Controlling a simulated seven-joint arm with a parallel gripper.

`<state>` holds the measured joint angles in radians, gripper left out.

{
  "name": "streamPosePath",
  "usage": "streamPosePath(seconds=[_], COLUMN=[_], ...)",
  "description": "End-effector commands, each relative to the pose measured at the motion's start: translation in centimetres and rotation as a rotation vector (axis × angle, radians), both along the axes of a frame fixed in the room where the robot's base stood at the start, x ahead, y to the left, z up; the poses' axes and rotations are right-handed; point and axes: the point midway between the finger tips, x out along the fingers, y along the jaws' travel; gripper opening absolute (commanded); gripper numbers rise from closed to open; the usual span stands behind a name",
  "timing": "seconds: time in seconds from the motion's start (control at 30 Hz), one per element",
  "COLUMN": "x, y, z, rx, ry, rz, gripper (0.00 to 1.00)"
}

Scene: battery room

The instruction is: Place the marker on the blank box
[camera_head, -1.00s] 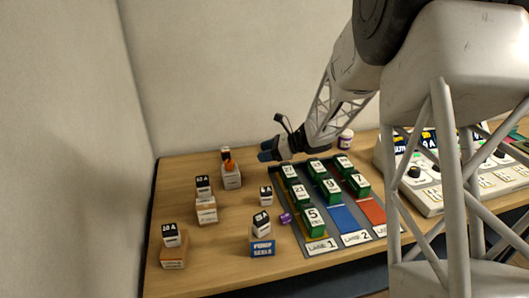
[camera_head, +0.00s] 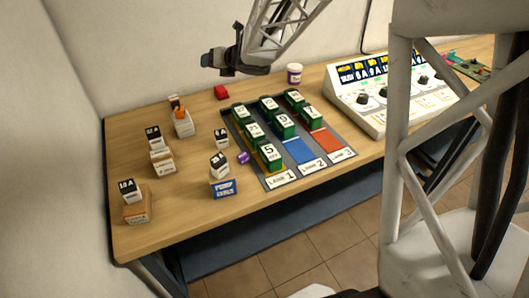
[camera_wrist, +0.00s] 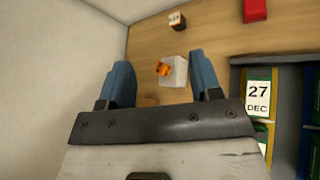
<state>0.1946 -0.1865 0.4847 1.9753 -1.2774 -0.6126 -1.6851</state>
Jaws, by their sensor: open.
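A small orange piece (camera_head: 178,109), possibly the marker, rests on a pale box (camera_head: 183,126) at the back left of the table. In the wrist view the orange piece (camera_wrist: 163,69) is near the left edge of the plain white box top (camera_wrist: 178,73). I cannot tell whether this is the blank box. My gripper (camera_head: 207,60) is above the back of the table, clear of the boxes. In the wrist view my gripper (camera_wrist: 163,82) is open and empty, its blue fingers framing the white box from above.
Several black-topped blocks stand at left, some on cardboard boxes (camera_head: 137,211). A blue-labelled box (camera_head: 222,189) is in front. A red block (camera_head: 221,92), a jar (camera_head: 295,74) and a control panel (camera_head: 385,95) stand behind and right.

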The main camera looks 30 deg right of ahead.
Motion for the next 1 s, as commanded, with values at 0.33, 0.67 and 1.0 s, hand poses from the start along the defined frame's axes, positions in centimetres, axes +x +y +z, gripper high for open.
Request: streamPosePath(seconds=[0.33, 0.67, 1.0], x=[-8.7, -21.9, -36.9], y=[-2.4, -2.5, 1.5], z=[5.1, 5.0, 2.3], rx=[0.531, 1.119, 1.617], ry=[0.221, 0.423, 0.645], rz=[-0.730, -1.394, -2.052], gripper=[0.58, 0.58, 0.58])
